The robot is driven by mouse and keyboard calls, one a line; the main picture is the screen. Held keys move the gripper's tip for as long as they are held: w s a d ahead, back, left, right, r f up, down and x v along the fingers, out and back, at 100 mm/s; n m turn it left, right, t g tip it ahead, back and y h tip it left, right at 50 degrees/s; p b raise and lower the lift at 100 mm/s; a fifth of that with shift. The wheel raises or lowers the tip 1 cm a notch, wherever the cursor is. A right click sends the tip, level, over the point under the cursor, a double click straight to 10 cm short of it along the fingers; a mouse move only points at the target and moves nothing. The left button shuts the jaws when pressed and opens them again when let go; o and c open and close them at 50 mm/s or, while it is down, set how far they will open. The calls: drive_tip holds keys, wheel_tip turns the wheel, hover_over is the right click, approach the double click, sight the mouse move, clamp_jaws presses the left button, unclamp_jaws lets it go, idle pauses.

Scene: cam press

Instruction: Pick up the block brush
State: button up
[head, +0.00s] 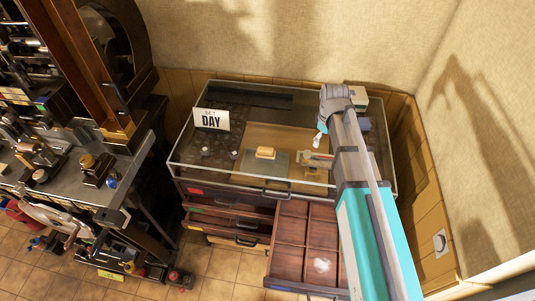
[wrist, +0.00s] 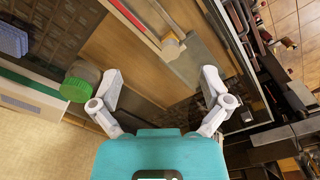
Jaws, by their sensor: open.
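The block brush (head: 265,152) appears to be the small tan block with a paler lower part, at the middle of the glass-topped case in the head view. A small tan piece between and beyond my fingertips in the wrist view (wrist: 172,47) looks like the same block, though I cannot be sure. My gripper (head: 318,138) is above the case, to the right of the block and apart from it. In the wrist view my gripper (wrist: 160,78) has its two fingers spread with nothing between them.
A drawer (head: 290,250) stands open in front. A long red-edged piece (wrist: 140,22) and a green-lidded jar (wrist: 76,88) lie near my fingers. A machine bench (head: 85,165) stands left.

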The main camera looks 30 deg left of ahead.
sight(266, 153)
drive_tip(key=s+a+n, duration=0.2)
drive_tip(key=a+n, duration=0.2)
drive_tip(key=a, duration=0.5)
drive_tip(key=s+a+n, duration=0.2)
drive_tip(key=a+n, duration=0.1)
drive_tip(key=a, duration=0.7)
drive_tip(key=shift+s+a+n, duration=0.15)
drive_tip(key=shift+a+n, duration=0.1)
drive_tip(key=shift+n, duration=0.15)
drive_tip(key=shift+f, duration=0.15)
wheel_tip(266, 153, down, 8)
drive_tip(key=b, duration=0.8)
drive_tip(key=shift+f+b, duration=0.15)
drive_tip(key=shift+b, duration=0.15)
drive_tip(key=shift+f, duration=0.1)
drive_tip(key=f+b, duration=0.3)
drive_tip(key=shift+s+d+f, duration=0.1)
drive_tip(key=shift+s+f, duration=0.1)
drive_tip(key=shift+s, duration=0.15)
drive_tip(key=shift+f+b, duration=0.85)
drive_tip(key=shift+b, duration=0.3)
drive_tip(key=shift+c, duration=0.3)
